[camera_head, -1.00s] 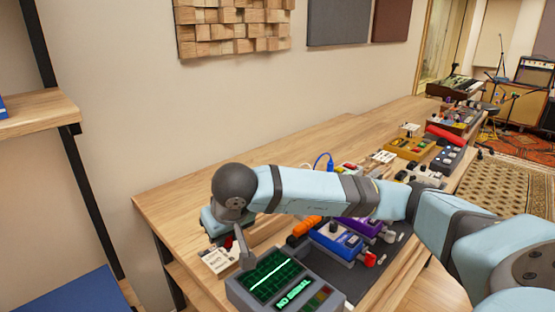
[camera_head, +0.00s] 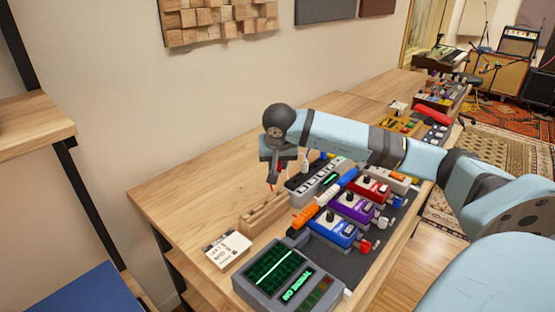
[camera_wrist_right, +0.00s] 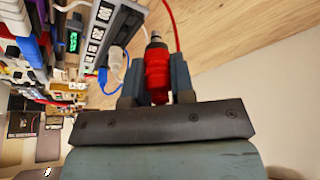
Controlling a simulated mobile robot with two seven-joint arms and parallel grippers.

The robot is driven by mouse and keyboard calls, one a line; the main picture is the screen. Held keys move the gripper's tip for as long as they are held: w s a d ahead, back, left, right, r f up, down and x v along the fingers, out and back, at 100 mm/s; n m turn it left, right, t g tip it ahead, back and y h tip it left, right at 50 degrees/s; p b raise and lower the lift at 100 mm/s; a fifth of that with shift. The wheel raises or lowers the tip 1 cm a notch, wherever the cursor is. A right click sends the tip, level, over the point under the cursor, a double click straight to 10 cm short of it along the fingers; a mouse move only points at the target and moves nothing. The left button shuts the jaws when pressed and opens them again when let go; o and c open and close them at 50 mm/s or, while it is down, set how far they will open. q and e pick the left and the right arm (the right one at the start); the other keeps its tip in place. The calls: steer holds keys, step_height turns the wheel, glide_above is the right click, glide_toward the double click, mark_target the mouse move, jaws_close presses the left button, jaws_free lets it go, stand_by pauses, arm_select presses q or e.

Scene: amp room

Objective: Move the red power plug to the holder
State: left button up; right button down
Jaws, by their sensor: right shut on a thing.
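My right gripper (camera_wrist_right: 157,85) is shut on the red power plug (camera_wrist_right: 157,68), which stands between its fingers in the wrist view with its dark tip outward. A red cable runs from the plug's end. In the head view the right gripper (camera_head: 275,172) points down above the table, and only a little red shows at it. The likely holder, a slotted wooden rack (camera_head: 262,217), stands on the table below and slightly left of the gripper, apart from it. My left gripper is not in view.
A grey power strip (camera_head: 318,178) with plugs lies right of the gripper. Red, purple and blue pedals (camera_head: 333,229) sit on a dark mat. A green-screened meter (camera_head: 278,275) and a card (camera_head: 228,249) stand near the front. The table's left part is clear.

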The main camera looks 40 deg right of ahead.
mark_target(277, 189)
step_height(277, 189, down, 4)
steer(key=shift+r+b, duration=0.1)
steer(key=shift+b, duration=0.95)
arm_select(q)
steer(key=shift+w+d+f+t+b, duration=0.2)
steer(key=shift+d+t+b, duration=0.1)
steer(key=shift+b, duration=0.15)
arm_select(e)
steer(key=shift+f, duration=0.8)
arm_select(q)
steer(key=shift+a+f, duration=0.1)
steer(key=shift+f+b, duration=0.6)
steer(key=shift+b, duration=0.1)
arm_select(e)
steer(key=shift+f, duration=1)
steer(key=shift+c, duration=2.4)
jaws_free()
steer(key=shift+r, duration=0.15)
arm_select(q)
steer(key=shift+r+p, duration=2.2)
arm_select(e)
steer(key=shift+r, duration=3.4)
